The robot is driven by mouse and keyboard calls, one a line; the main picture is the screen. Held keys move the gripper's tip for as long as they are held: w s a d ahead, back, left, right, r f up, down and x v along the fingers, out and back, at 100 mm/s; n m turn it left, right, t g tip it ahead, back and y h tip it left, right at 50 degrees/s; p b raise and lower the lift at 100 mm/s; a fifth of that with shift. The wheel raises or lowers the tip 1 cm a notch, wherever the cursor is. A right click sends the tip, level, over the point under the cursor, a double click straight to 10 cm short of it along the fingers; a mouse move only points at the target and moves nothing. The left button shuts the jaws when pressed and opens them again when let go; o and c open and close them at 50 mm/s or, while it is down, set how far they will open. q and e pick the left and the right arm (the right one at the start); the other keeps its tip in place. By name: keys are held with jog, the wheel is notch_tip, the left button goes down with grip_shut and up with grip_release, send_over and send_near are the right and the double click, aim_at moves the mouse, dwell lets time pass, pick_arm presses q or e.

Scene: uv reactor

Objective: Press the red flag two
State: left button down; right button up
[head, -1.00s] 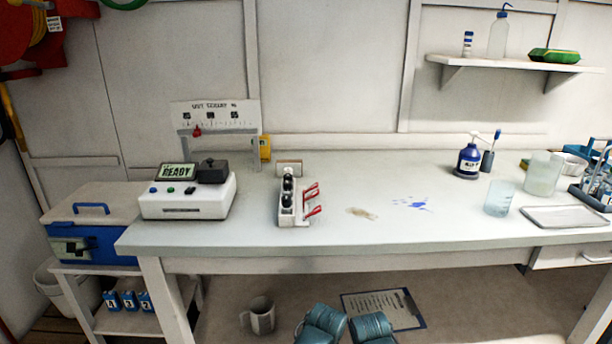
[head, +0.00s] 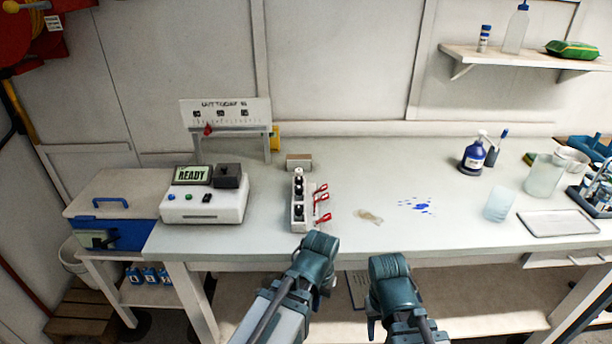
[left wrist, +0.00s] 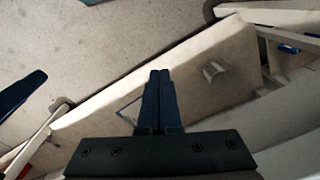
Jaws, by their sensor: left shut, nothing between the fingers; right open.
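Three small red flags stick out from the right side of a white rack (head: 298,222) on the table. The far flag (head: 321,188), the middle flag (head: 322,198) and the near flag (head: 322,218) stand in a row. Dark-capped vials stand in the rack. My left gripper (left wrist: 160,75) is shut and empty in the left wrist view. In the head view its arm ends just in front of the rack at the table's front edge, apart from the flags. My right gripper (head: 388,270) is open, to the right and off the front edge; its fingers are mostly hidden.
A white device (head: 205,205) with a READY screen stands left of the rack. A small brown block (head: 298,161) is behind it. Stains and blue spots (head: 416,205) lie to the right.

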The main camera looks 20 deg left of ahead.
pick_arm(q)
jog(key=w+a+r+n+h+p, duration=0.1)
jog(key=a+r+p, duration=0.1)
jog(key=r+p, duration=0.35)
jog(key=w+a+r+p, duration=0.1)
jog(key=w+r+p, duration=0.1)
jog(key=r+p, duration=0.4)
jog(key=w+a+r+n+t+h+p, duration=0.3)
jog(key=w+a+r+t+p, duration=0.2)
jog(key=w+a+r, duration=0.6)
notch_tip(320, 180, up, 3)
jog(key=shift+a+f+t+h+p, duration=0.2)
jog(key=shift+a+t+h+p, duration=0.2)
jog(key=shift+a+p, duration=0.5)
jog(key=shift+d, duration=0.2)
jog(key=b+x, duration=0.8)
jog(key=x, duration=0.3)
jog(key=shift+w+d+r, duration=0.1)
jog(key=shift+d+r, duration=0.1)
jog(key=shift+d, duration=0.4)
jog(key=shift+w+d+r, duration=0.1)
jog(key=shift+d+r, duration=0.1)
jog(key=shift+d, duration=0.35)
jog(key=shift+w+d, duration=0.2)
jog(key=shift+d, duration=0.45)
